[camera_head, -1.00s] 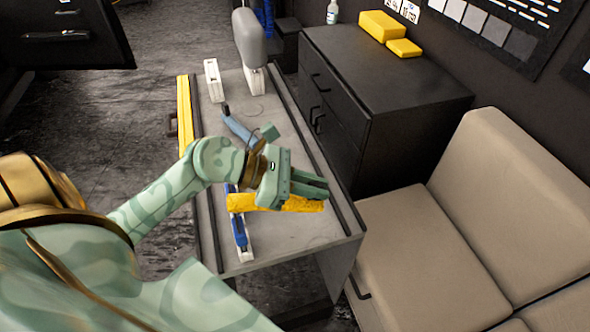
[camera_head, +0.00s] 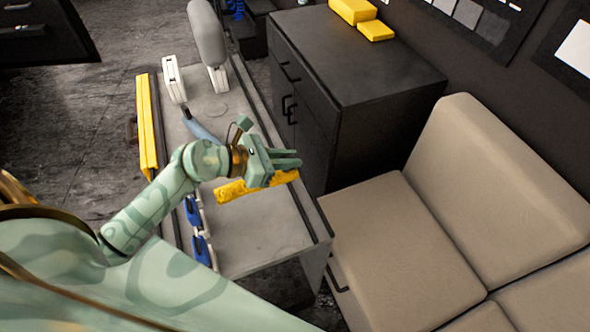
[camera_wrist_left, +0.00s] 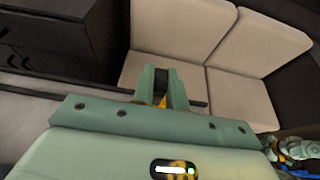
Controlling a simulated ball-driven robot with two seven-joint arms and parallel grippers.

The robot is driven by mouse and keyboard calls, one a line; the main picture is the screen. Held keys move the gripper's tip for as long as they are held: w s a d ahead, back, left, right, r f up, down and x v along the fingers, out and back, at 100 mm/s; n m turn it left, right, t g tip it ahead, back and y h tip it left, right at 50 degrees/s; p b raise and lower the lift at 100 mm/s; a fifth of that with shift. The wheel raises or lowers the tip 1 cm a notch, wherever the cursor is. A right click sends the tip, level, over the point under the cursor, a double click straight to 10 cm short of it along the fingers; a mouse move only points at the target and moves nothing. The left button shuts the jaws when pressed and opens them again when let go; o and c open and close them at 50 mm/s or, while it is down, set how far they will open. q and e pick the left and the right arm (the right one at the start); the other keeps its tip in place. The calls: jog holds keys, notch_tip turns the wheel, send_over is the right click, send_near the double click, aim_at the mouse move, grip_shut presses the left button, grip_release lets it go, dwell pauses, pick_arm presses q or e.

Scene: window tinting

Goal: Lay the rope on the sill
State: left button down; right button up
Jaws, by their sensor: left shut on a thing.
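A yellow rolled rope (camera_head: 230,191), like a twisted towel, shows below my left gripper (camera_head: 287,161) in the head view. The left gripper is shut on it, and the rope sticks out to both sides of the fingers. It appears to be held above the grey worktop (camera_head: 265,235), though the gap is hard to judge. In the left wrist view a little yellow of the rope (camera_wrist_left: 162,102) shows between the fingers (camera_wrist_left: 162,85). The fingers hide the rope's middle. I cannot pick out the sill for sure.
Blue and white tools (camera_head: 200,250) lie at the worktop's left edge. A grey-blue tool (camera_head: 200,130) and a grey padded piece (camera_head: 208,35) are farther back. A yellow bar (camera_head: 147,125) runs along the left side. A black cabinet (camera_head: 370,60) and beige seat (camera_head: 395,240) stand right.

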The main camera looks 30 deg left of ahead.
aim_at(296, 172)
pick_arm(q)
jog(key=shift+w+d+f, duration=0.25)
jog(key=shift+w+f, duration=0.05)
jog(key=shift+f, duration=0.15)
jog(key=shift+w+d+f, duration=0.2)
jog(key=shift+w+f, duration=0.05)
jog(key=shift+f, duration=0.15)
jog(key=shift+w+d+f+b, duration=0.2)
jog(key=shift+f+b, duration=0.15)
jog(key=shift+f, duration=0.65)
jog(key=shift+w+d+f+b, duration=0.15)
jog(key=shift+f+b, duration=0.2)
jog(key=shift+f, duration=0.6)
jog(key=shift+s, duration=0.15)
jog(key=shift+f+b, duration=0.35)
jog(key=shift+f, duration=0.2)
jog(key=c, duration=1.5)
grip_release()
jog(key=shift+o, duration=0.5)
jog(key=shift+r, duration=0.1)
